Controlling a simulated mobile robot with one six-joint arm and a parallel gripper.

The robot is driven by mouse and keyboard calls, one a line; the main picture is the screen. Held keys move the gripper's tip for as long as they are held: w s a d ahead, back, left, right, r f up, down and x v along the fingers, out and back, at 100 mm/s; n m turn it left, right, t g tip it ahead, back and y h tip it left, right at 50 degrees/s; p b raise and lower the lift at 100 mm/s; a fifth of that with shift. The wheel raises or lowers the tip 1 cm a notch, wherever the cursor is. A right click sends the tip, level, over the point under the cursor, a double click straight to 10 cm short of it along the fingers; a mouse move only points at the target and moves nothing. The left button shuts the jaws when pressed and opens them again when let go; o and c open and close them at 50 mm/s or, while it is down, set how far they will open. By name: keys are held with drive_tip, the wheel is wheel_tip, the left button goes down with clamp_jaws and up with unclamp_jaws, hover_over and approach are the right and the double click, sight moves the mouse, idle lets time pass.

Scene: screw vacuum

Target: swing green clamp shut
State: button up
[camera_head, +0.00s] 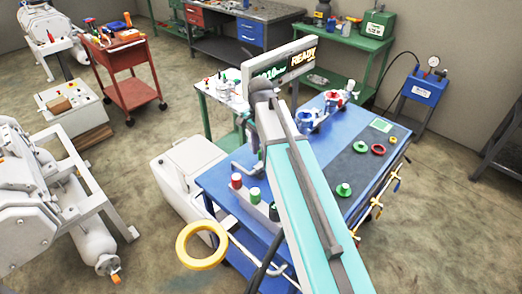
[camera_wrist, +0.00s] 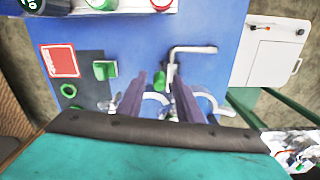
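In the wrist view, a bent grey metal handle (camera_wrist: 192,50) with a small green part (camera_wrist: 171,76) at its lower end lies over the blue table top; I take it for the green clamp. My gripper (camera_wrist: 160,77) has its two dark fingers apart, pointing at the clamp. Curved silvery pieces (camera_wrist: 215,103) show beside the fingers. In the head view my arm covers the gripper, and a grey bent piece (camera_head: 244,164) shows at the left table edge.
A green block (camera_wrist: 104,70) and a red square (camera_wrist: 60,61) are left of the fingers. In the head view, red and green buttons (camera_head: 254,194) stand at the near edge of the blue table (camera_head: 222,183). A screen (camera_head: 280,64) stands behind. A white unit (camera_head: 185,165) is left.

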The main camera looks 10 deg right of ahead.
clamp_jaws()
drive_tip(key=shift+d, duration=0.1)
idle(0.3)
